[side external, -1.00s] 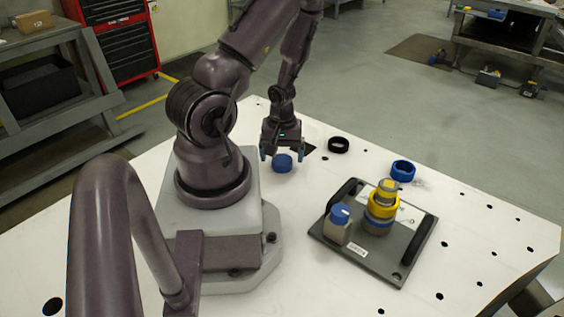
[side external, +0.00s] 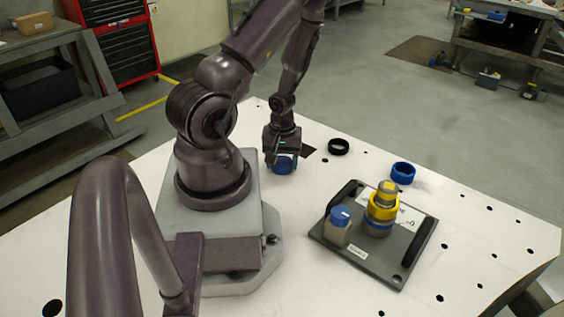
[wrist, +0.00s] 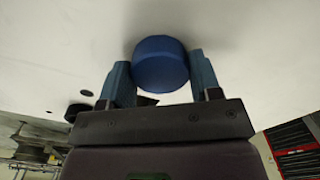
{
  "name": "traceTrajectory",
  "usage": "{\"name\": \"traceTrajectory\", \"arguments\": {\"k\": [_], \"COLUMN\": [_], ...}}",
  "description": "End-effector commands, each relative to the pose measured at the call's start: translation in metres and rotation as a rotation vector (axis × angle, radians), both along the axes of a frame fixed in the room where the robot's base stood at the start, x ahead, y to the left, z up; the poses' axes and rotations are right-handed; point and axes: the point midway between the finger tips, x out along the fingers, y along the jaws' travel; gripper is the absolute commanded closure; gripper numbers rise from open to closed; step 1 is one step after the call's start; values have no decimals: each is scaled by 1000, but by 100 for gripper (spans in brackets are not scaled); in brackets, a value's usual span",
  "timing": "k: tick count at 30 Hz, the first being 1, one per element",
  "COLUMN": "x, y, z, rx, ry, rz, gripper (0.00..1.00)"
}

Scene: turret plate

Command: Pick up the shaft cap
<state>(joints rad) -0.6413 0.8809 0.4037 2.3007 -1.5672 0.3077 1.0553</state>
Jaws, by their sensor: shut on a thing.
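The shaft cap, a short blue cylinder (side external: 283,166), is at the table's back left, near the base of my arm. My gripper (side external: 283,160) is down around it, with its fingers on either side. In the wrist view the blue cap (wrist: 160,63) sits between the two blue fingertips of my gripper (wrist: 161,75). The gripper is shut on the cap. I cannot tell whether the cap touches the table.
A dark plate (side external: 345,254) with handles holds a stepped post with yellow and blue rings (side external: 381,207) and a blue-topped block (side external: 338,228). A black ring (side external: 339,146) and a blue ring (side external: 403,172) lie on the white table (side external: 470,240). The table's right side is clear.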

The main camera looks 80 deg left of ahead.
Motion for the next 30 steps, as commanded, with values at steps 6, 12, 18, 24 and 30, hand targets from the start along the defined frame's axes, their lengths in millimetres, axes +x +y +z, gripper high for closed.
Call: {"name": "traceTrajectory", "arguments": {"k": [6,12,18,24,30], "x": [1,1,2,1,17], "y": [0,0,0,0,-9], "z": [9,30,65,91,102], "rx": [1,3,4,2,1], "ry": [-2,-5,-6,-3,-1], "rz": [-3,-4,-7,-4,-63], "gripper": [65,65,65,65,65]}}
